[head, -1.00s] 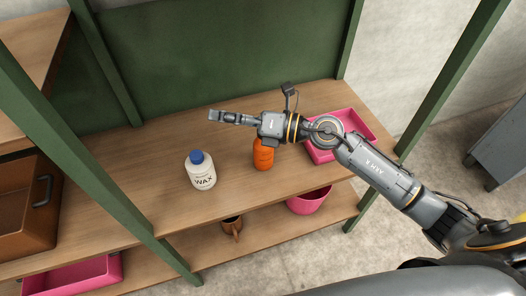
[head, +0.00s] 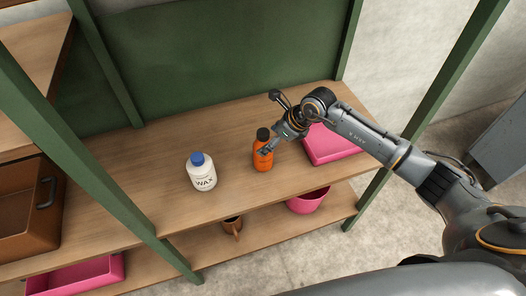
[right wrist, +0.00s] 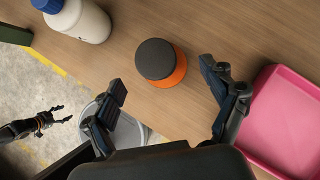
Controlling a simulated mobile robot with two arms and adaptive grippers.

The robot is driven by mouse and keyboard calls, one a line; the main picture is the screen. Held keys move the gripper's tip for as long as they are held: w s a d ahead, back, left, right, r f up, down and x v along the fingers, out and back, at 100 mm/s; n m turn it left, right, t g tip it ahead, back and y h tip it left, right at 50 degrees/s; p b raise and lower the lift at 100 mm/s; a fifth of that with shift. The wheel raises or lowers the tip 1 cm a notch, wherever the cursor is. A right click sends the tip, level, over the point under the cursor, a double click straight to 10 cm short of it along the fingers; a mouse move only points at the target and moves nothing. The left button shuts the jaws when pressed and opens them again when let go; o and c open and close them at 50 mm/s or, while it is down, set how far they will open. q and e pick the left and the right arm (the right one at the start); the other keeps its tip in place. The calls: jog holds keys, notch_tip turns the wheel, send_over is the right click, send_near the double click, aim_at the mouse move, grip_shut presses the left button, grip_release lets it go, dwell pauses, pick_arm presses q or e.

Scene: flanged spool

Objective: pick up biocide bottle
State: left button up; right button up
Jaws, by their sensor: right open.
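An orange bottle with a dark cap (head: 263,158) stands upright on the wooden shelf; I cannot read its label. In the right wrist view I see it from above, mostly its dark round cap (right wrist: 155,58). My right gripper (head: 268,148) is open at the right side of the bottle in the head view. In the right wrist view its two fingers (right wrist: 160,82) are apart, with the bottle ahead of and between their tips, not gripped. My left gripper (right wrist: 60,114) shows small and dark at the left of the right wrist view; its jaws are unclear.
A white bottle marked WAX (head: 202,178), with a blue cap, stands left of the orange one. A pink tray (head: 332,148) lies to the right, behind my right arm. A pink bowl (head: 308,204) and a brown mug (head: 232,226) are on the lower shelf. Green posts frame the shelf.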

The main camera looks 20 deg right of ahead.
aim_at(264, 164)
jog(key=x, duration=0.2)
jog(key=p+x, duration=0.2)
jog(key=x, duration=0.1)
jog(key=shift+d+f, duration=0.25)
jog(key=shift+f, duration=0.3)
jog(key=shift+c, duration=0.2)
jog(key=c, duration=1.5)
